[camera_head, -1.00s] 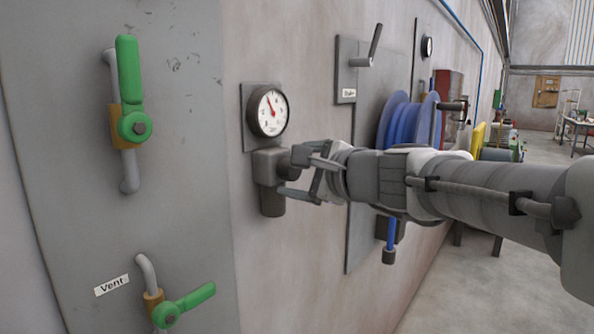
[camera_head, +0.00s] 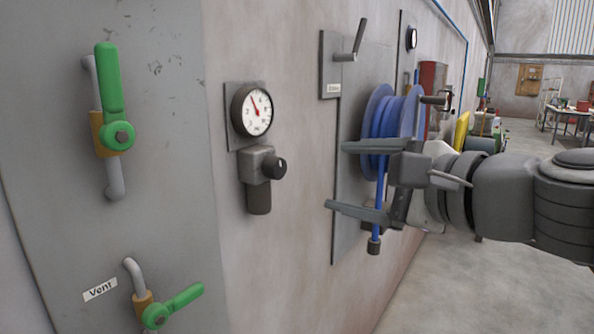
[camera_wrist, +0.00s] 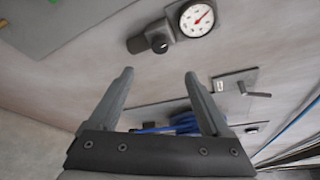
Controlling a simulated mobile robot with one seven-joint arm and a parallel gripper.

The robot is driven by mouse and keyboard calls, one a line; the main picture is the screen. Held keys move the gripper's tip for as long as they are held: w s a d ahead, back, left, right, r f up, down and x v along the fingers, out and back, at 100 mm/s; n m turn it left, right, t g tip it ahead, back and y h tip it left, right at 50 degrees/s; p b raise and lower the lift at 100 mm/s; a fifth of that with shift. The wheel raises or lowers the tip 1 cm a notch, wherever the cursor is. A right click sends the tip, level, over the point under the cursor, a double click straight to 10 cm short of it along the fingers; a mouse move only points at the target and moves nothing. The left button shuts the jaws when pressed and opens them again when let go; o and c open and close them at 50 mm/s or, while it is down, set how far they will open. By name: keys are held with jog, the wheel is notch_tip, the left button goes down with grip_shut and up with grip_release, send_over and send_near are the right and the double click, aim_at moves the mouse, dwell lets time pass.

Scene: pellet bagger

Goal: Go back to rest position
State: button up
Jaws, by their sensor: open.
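My gripper (camera_head: 335,177) is open, with its two fingers apart and nothing between them. In the head view it is right of the pressure gauge (camera_head: 252,111) and the dark regulator (camera_head: 258,180) with its black knob (camera_head: 275,168), clear of both. Its fingers overlap the view of the blue hose reel (camera_head: 392,120) behind. In the wrist view the open gripper (camera_wrist: 158,75) shows from behind, with the gauge (camera_wrist: 197,18) and knob (camera_wrist: 159,43) beyond its fingertips.
At left, a grey panel has an upper green-handled valve (camera_head: 110,100) with its handle upright and a lower one (camera_head: 170,307) by the "Vent" label (camera_head: 100,290). A lever (camera_head: 350,50) sits on a plate above the reel. Open floor (camera_head: 480,290) lies at right.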

jog(key=shift+s+d, duration=0.15)
jog(key=shift+s, duration=0.1)
jog(key=s+d+f+n+g+h+p, duration=0.2)
jog(key=s+f+n+g+h, duration=0.2)
jog(key=f+n, duration=0.4)
jog(key=s+d+f+n+g+h+p, duration=0.2)
jog(key=s+f+n+g+h+p, duration=0.1)
jog(key=f+n, duration=0.6)
jog(key=shift+s+d+g+h, duration=0.35)
jog(key=shift+s+h, duration=0.35)
jog(key=shift+s, duration=0.65)
dwell(1.2)
